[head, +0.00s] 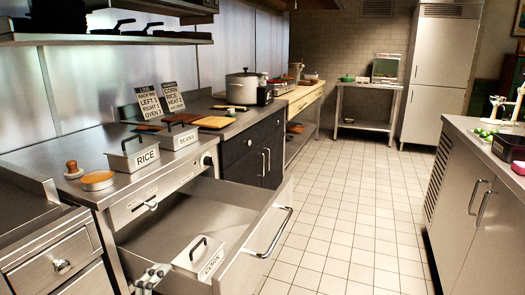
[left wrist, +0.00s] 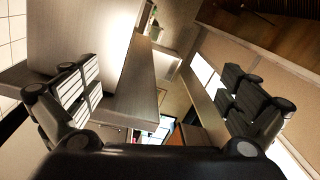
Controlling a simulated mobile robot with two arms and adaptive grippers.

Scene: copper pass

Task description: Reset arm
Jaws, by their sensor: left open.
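My left gripper (left wrist: 162,92) is open in the left wrist view, its ridged finger pads wide apart with nothing between them. Steel-coloured panels and a brown surface lie beyond it, seen at a steep tilt. In the head view a small grey and black jointed part (head: 150,277) shows at the bottom, by the near left side of the open drawer (head: 262,222); it looks like part of my left gripper. My right gripper is in neither view.
The drawer juts into the aisle and holds a CORN bin (head: 198,258). RICE (head: 133,154) and BEANS (head: 180,137) bins stand on the steel counter (head: 95,190). A steel counter (head: 468,142) stands at right. The tiled floor (head: 345,215) between is clear.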

